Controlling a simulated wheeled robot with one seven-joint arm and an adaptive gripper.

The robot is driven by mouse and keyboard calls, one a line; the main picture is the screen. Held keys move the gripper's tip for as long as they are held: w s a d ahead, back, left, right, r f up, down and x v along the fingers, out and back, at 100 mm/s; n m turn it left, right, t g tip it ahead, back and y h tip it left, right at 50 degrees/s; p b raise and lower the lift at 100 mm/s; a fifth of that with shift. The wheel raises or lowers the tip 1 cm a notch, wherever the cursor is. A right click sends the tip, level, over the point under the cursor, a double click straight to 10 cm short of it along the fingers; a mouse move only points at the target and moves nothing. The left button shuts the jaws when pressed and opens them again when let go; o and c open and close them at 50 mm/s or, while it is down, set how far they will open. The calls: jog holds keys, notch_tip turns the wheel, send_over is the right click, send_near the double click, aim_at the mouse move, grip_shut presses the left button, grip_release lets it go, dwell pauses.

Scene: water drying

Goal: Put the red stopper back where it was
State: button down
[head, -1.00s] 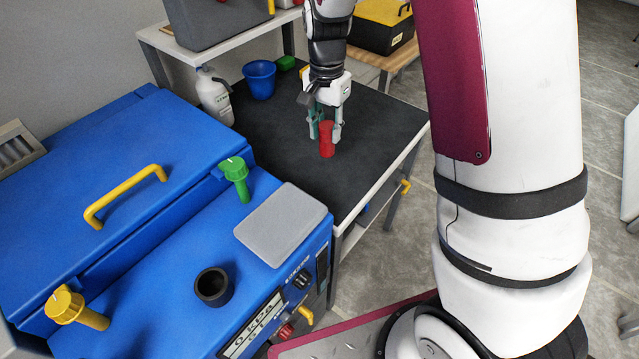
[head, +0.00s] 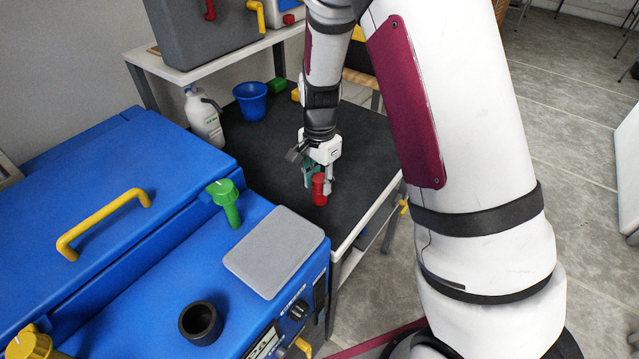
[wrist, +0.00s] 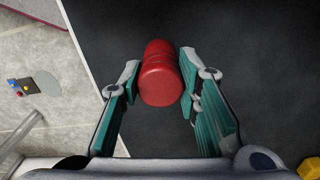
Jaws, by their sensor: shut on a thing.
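The red stopper (head: 319,190) is a short red cylinder, seen over the near part of the black-topped table. My gripper (head: 317,183) is shut on it, with one finger on each side. In the wrist view the stopper (wrist: 161,74) sits between the green-padded fingertips of my gripper (wrist: 160,82). I cannot tell for sure whether the stopper's underside touches the tabletop. A black, open round cup (head: 200,322) stands on the blue machine (head: 150,290).
The machine top also carries a grey flat pad (head: 276,252), a green knob (head: 226,200) and a yellow handle (head: 100,222). A white bottle (head: 204,118) and blue bucket (head: 251,101) stand at the table's back left. The tabletop (head: 265,160) is mostly clear.

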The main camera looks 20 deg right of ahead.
jog(key=shift+f, duration=0.6)
jog(key=shift+f, duration=0.15)
jog(key=c, duration=1.2)
grip_release()
